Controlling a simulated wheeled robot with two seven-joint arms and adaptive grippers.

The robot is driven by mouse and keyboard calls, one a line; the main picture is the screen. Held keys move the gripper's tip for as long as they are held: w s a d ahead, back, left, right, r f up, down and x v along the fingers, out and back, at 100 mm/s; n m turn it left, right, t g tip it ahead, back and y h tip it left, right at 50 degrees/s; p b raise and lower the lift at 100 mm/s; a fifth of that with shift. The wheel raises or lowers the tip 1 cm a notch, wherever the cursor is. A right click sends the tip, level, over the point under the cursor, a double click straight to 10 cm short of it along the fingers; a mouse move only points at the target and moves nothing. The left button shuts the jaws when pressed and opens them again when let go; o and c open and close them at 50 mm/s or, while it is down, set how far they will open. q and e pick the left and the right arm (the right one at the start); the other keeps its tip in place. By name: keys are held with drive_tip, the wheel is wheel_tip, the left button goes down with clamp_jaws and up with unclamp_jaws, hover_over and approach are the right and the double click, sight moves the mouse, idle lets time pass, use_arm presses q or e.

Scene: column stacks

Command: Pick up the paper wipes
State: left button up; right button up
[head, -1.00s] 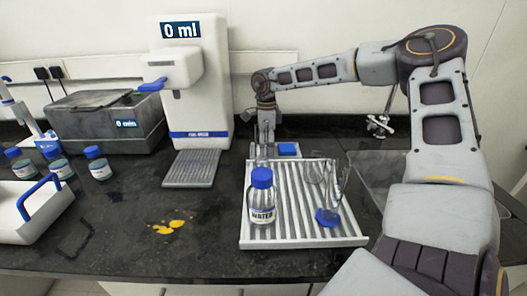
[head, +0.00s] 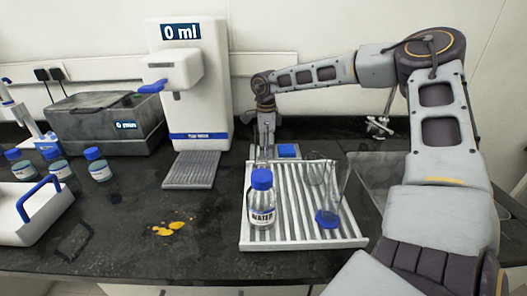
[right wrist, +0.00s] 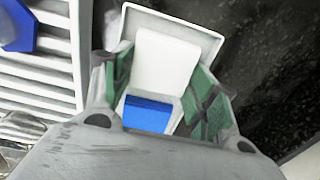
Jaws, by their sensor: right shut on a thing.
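The paper wipes (right wrist: 165,62) show in the right wrist view as a white sheet over a white box with a blue front part. My left gripper is not in view.
A ribbed white tray (head: 290,236) holds a water bottle (head: 262,198) and glassware with a blue base (head: 327,218). A dispenser (head: 190,90) stands at the left back. Yellow spill (head: 168,229) marks the counter. A white carrier (head: 25,220) stands far left.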

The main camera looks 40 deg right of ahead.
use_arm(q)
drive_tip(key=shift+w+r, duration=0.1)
use_arm(e)
drive_tip(key=shift+r, duration=0.75)
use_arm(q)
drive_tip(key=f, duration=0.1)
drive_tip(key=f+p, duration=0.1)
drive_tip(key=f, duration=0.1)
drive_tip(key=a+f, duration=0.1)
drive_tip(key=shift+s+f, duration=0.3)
use_arm(e)
wheel_tip(320, 180, up, 9)
drive_tip(key=shift+f, duration=0.2)
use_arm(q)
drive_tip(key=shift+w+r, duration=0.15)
use_arm(e)
drive_tip(key=shift+o, duration=0.3)
drive_tip(key=shift+c, duration=1.4)
